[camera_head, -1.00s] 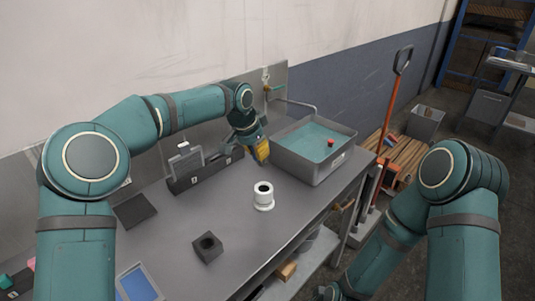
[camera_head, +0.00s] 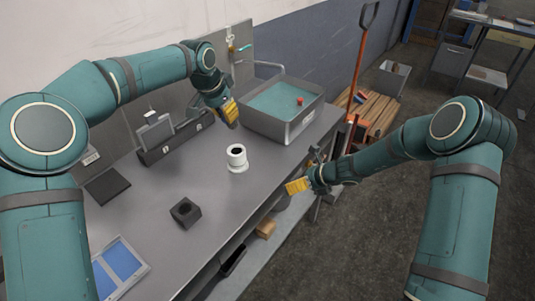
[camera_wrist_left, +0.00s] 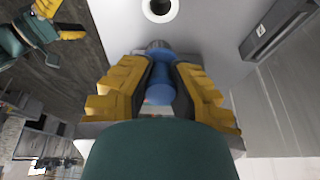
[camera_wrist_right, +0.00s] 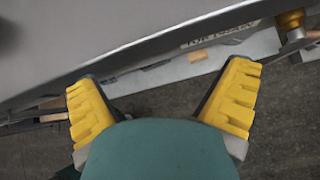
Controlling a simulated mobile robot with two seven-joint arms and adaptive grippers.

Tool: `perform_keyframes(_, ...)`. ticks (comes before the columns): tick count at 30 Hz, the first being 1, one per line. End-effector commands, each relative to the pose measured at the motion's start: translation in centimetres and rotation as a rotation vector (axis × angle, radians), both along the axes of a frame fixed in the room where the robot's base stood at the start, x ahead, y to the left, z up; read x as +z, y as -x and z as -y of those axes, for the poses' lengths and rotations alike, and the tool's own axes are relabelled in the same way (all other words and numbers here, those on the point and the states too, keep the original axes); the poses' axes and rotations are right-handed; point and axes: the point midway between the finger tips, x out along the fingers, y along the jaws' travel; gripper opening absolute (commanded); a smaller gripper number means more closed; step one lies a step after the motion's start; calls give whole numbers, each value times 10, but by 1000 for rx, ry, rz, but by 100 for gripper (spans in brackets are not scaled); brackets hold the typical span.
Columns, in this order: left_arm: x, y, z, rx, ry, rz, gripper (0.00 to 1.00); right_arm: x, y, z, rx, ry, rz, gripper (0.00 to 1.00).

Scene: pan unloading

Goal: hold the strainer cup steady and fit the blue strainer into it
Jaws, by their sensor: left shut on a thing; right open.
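The strainer cup (camera_head: 237,158) is a white, flanged cylinder with a dark opening, standing upright on the grey table. It also shows at the top of the left wrist view (camera_wrist_left: 160,8). My left gripper (camera_head: 230,112) is shut on the blue strainer (camera_wrist_left: 161,78), a blue cylinder with a grey end, between its yellow fingers. It is above the table, behind the cup and apart from it. In the head view the strainer is hidden by the fingers. My right gripper (camera_head: 298,186) is open and empty near the table's front edge, right of the cup; its spread fingers show in the right wrist view (camera_wrist_right: 163,95).
A grey basin of teal liquid (camera_head: 309,116) with a small red object stands at the table's right end. A dark slotted rack (camera_head: 160,152) is behind left. A black block (camera_head: 185,211) and a blue-panelled tray (camera_head: 141,268) lie in front. The table around the cup is clear.

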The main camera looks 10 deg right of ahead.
Motion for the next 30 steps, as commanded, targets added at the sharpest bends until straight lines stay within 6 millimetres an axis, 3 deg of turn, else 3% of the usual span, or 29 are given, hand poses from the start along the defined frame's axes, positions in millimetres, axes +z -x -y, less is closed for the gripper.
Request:
perform_keyframes(1, 0, 0, 0, 0, 0, 0, 0, 14, -15, -5, -24, -66, 28, 99)
perform_keyframes(4, 0, 0, 0, 0, 0, 0, 0, 34, -28, -26, 24, -131, 91, 99)
perform_keyframes(9, 0, 0, 0, 0, 0, 0, 0, 63, -35, -64, 177, -160, 222, 99)
perform_keyframes(15, 0, 0, 0, 0, 0, 0, 0, 90, -37, -90, 304, -162, 351, 99)
perform_keyframes(22, 0, 0, 0, 0, 0, 0, 0, 96, -41, -104, 343, -162, 394, 99)
perform_keyframes(30, 0, 0, 0, 0, 0, 0, 0, 79, -60, -138, 343, -162, 392, 99)
